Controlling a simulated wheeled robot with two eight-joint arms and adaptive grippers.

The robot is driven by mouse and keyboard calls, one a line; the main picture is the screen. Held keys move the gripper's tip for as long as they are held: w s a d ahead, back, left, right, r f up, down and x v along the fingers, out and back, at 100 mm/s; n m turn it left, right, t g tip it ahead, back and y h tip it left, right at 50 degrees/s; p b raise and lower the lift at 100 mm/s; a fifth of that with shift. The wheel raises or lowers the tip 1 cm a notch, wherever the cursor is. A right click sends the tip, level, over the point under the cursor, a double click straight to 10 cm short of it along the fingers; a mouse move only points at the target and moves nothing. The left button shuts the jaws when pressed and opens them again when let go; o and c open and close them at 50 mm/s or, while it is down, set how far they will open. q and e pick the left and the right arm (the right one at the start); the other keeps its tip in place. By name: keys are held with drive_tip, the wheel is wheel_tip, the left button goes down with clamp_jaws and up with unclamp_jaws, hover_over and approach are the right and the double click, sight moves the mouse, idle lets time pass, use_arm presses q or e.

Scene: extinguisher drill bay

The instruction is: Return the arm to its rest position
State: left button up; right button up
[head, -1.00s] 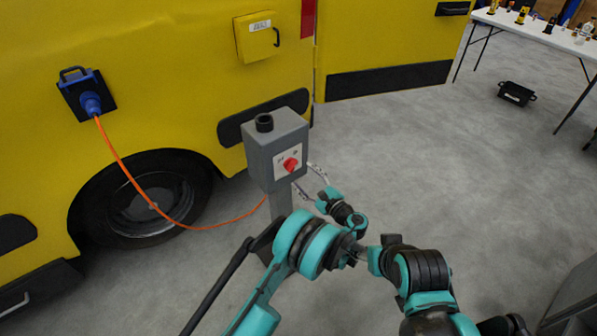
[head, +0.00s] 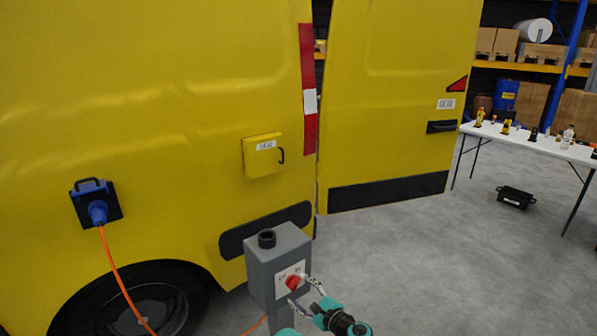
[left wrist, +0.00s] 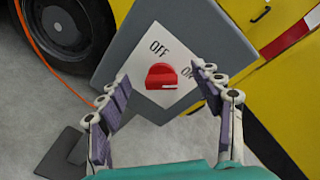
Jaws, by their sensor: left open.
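My left gripper (head: 303,291) is open in front of a grey switch box (head: 272,262) on a post. In the left wrist view, its two fingers (left wrist: 160,73) stand spread on either side of the red knob (left wrist: 161,77), with gaps between fingers and knob. The knob sits on a white plate marked OFF, with a second label partly hidden by the right finger. A pale mark shows on the knob's lower right. In the head view the red knob (head: 293,282) is close to the fingertips. Most of my left arm lies below the picture. My right gripper is out of sight.
A yellow van (head: 190,110) fills the left, its rear door (head: 400,90) open. An orange cable (head: 118,275) runs from a blue plug (head: 98,210) down past the wheel. A table (head: 530,148) and black crate (head: 516,197) stand right. The floor between is clear.

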use_arm(q)
drive_tip(key=s+a+r+n+g+h, duration=0.2)
drive_tip(key=s+a+r+n+g, duration=0.15)
drive_tip(key=s+a+r, duration=0.4)
drive_tip(key=s+a+r+n+g+h, duration=0.2)
drive_tip(key=s+a+r+n, duration=0.25)
drive_tip(key=a, duration=0.55)
drive_tip(key=s+a+f+n+h, duration=0.1)
drive_tip(key=s+n+h, duration=0.5)
drive_tip(key=s, duration=1.6)
drive_tip(key=n, duration=0.4)
drive_tip(key=shift+s+a+f, duration=0.25)
drive_tip(key=shift+a+f, duration=0.05)
